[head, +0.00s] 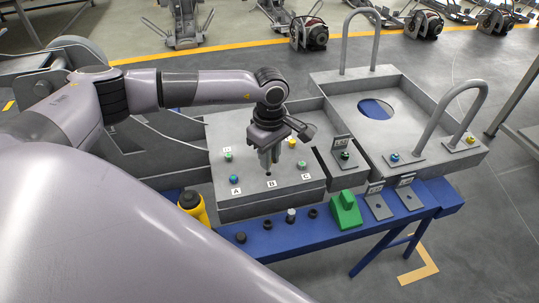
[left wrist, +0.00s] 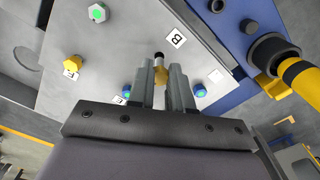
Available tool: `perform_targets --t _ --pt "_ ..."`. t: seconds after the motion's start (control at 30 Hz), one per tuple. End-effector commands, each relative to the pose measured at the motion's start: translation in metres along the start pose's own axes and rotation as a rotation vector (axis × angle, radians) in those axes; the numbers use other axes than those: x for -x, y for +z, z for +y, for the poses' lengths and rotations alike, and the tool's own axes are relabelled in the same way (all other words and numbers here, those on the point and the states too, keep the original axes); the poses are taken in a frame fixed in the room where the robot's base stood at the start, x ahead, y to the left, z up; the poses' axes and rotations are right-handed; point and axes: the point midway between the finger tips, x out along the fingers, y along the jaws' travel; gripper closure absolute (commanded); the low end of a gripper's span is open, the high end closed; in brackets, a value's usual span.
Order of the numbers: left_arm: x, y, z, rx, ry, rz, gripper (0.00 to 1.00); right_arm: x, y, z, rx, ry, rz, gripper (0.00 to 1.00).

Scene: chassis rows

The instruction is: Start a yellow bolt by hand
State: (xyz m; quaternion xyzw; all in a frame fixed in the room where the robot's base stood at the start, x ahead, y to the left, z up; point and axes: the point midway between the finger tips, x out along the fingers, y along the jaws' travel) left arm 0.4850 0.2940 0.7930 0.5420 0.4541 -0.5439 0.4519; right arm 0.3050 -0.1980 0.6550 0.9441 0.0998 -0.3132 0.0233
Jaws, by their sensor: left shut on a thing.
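My left gripper (head: 268,168) points down over the grey plate (head: 255,204), just behind the B label (head: 271,184). The bolt's end is close to the dark hole by the B label (left wrist: 176,40). I cannot tell whether its tip is in the hole. Another yellow bolt (head: 292,142) sits in the plate behind and right; it also shows by the F label in the wrist view (left wrist: 73,62). My right gripper is out of view.
A blue bolt (head: 234,179) by label A and a green bolt (head: 302,164) by label C flank the hole; another green bolt (head: 228,156) is behind. The blue bench (head: 275,243) in front carries a yellow-black tool (head: 193,205), a green block (head: 345,210) and several small parts.

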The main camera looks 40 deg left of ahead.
Motion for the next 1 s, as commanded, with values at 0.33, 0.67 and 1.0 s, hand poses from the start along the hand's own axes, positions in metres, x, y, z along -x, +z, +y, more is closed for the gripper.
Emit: perform_targets --t 0.33,0.67,1.0 --pt "-0.0027 0.0001 0.0 -0.003 0.0 0.0 1.0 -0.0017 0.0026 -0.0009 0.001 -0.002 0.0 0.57" --pt "-0.0024 0.0002 0.0001 -0.003 0.0 0.0 1.0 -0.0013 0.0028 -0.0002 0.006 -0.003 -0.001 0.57" --pt "-0.0089 0.0002 0.0002 -0.003 0.0 0.0 1.0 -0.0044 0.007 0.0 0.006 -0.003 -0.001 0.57"
